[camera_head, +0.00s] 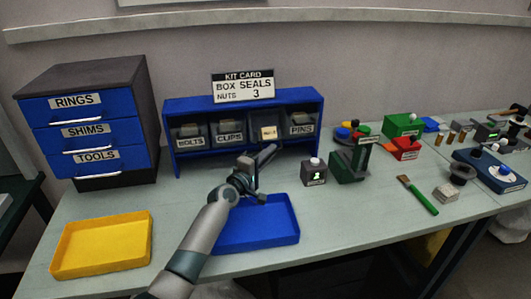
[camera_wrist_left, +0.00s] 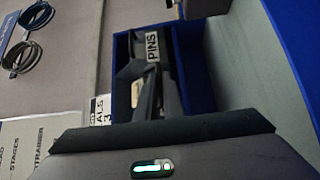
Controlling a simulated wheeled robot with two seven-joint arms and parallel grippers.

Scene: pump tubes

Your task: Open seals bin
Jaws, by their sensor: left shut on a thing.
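The blue bin rack (camera_head: 242,99) stands at the back of the table. The third bin (camera_head: 268,132), between the clips and pins bins, has a pale label I cannot read; by its place I take it as the seals bin. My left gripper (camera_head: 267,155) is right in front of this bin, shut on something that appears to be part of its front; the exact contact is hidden. In the left wrist view the dark fingers (camera_wrist_left: 172,95) reach to the rack beside the PINS label (camera_wrist_left: 153,46). My right gripper is out of view.
A blue tray (camera_head: 258,240) lies under my left arm, and a yellow tray (camera_head: 100,245) is at left. A drawer cabinet (camera_head: 84,120) stands beside the rack. A kit card (camera_head: 243,86) sits on top. Several devices and a brush (camera_head: 418,195) occupy the right side.

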